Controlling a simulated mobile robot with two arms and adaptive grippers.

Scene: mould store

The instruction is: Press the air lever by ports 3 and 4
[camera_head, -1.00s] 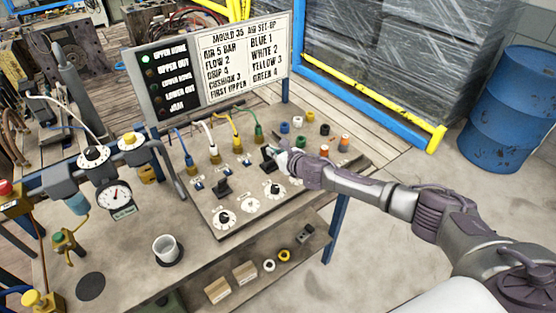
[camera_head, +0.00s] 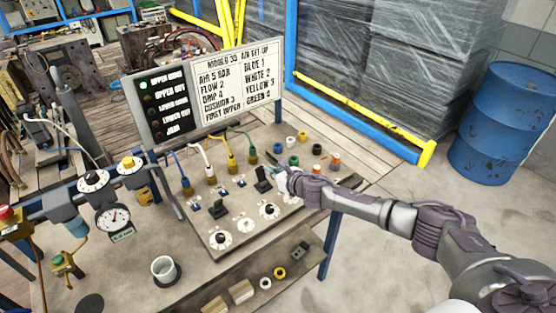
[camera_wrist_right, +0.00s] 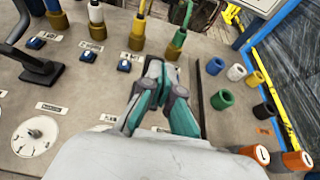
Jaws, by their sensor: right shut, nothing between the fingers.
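The air lever by ports 3 and 4 is the black lever (camera_head: 263,182) on the panel, below the yellow and green hoses. My right gripper (camera_head: 281,180) is shut and empty, close at its right side; I cannot tell whether they touch. My left gripper is not in view.
Loose coloured caps (camera_head: 293,161) sit right of my gripper. Dials (camera_head: 246,225) lie in front of the levers. The set-up board (camera_head: 238,72) stands behind, with its UPPER HOME lamp green. A white cup (camera_head: 164,268) and gauge (camera_head: 113,219) are at the left.

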